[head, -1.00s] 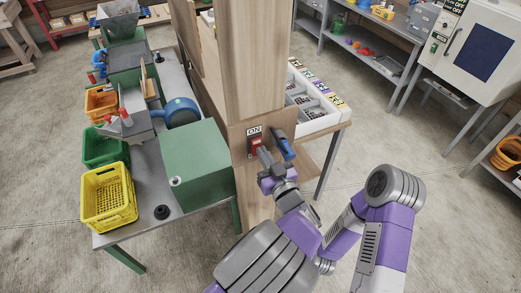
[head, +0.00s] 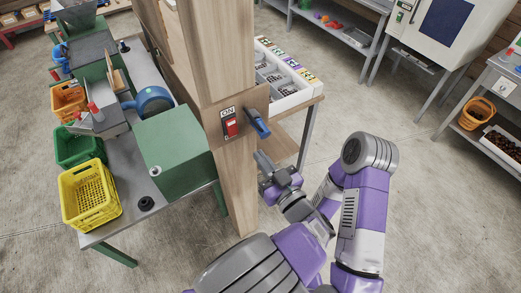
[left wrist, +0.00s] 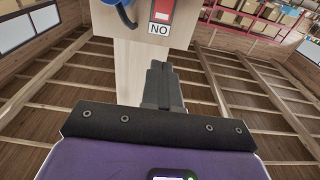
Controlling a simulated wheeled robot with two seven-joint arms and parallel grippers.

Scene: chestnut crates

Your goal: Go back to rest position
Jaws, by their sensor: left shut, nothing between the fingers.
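My left gripper (head: 262,158) is shut and empty in the head view, just below and to the right of a red switch (head: 231,127) on a wooden post (head: 236,185). A gap shows between the fingertips and the switch. An "ON" label (head: 227,112) sits above the switch, and a blue handle (head: 257,121) sticks out beside it. In the left wrist view the closed fingers (left wrist: 157,66) point toward the panel, with the red switch (left wrist: 162,10) at the top edge. My right gripper is not in view.
A workbench on the left carries a green box (head: 175,150), a yellow crate (head: 89,194), a green crate (head: 78,149) and an orange crate (head: 68,100). A white sorting tray (head: 290,98) stands behind the post. The floor on the right (head: 440,215) is clear.

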